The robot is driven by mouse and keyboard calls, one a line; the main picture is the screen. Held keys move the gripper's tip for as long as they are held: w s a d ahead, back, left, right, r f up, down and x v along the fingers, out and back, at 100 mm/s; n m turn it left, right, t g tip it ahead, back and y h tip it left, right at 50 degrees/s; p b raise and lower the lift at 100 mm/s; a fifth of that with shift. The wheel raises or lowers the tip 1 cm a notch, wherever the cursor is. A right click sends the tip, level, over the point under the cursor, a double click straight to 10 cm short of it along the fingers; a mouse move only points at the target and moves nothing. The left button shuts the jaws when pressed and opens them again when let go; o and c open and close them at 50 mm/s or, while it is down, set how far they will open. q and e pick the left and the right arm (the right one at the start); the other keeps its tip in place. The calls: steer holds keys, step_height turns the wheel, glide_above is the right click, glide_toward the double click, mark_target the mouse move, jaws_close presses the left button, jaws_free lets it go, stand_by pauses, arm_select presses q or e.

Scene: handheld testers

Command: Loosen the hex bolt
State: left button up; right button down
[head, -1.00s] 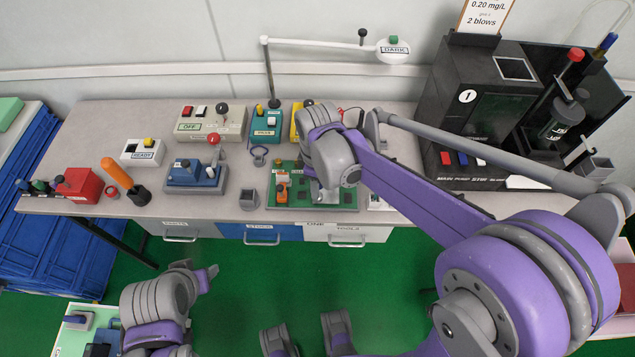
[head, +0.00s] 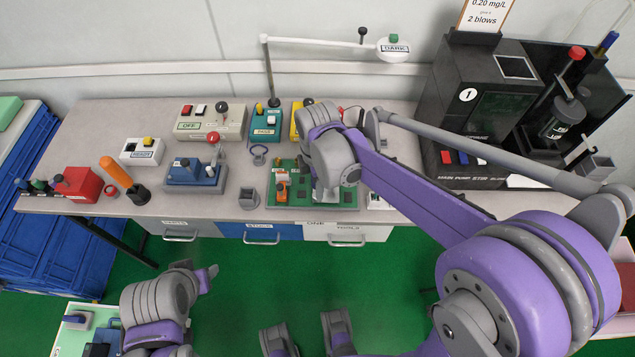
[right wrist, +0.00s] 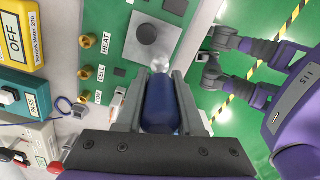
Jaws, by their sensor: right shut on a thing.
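My right gripper (right wrist: 160,88) is shut on a blue handle (right wrist: 160,108) with a rounded silver end, seen in the right wrist view. I cannot make out the hex bolt for certain. In the head view my right gripper (head: 322,192) is over the green board (head: 348,198), and my own wrist hides part of it. My left gripper (head: 207,277) is low at the left, in front of the bench, away from the board.
A blue-based lever device (head: 195,176), a grey cup (head: 248,198) and an orange-handled tool (head: 117,173) stand to the left. A black machine (head: 470,100) fills the back right.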

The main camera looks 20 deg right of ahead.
steer(key=n, duration=0.4)
steer(key=shift+n, duration=1)
steer(key=shift+n, duration=1.2)
steer(key=n, duration=0.3)
steer(key=shift+n, duration=0.3)
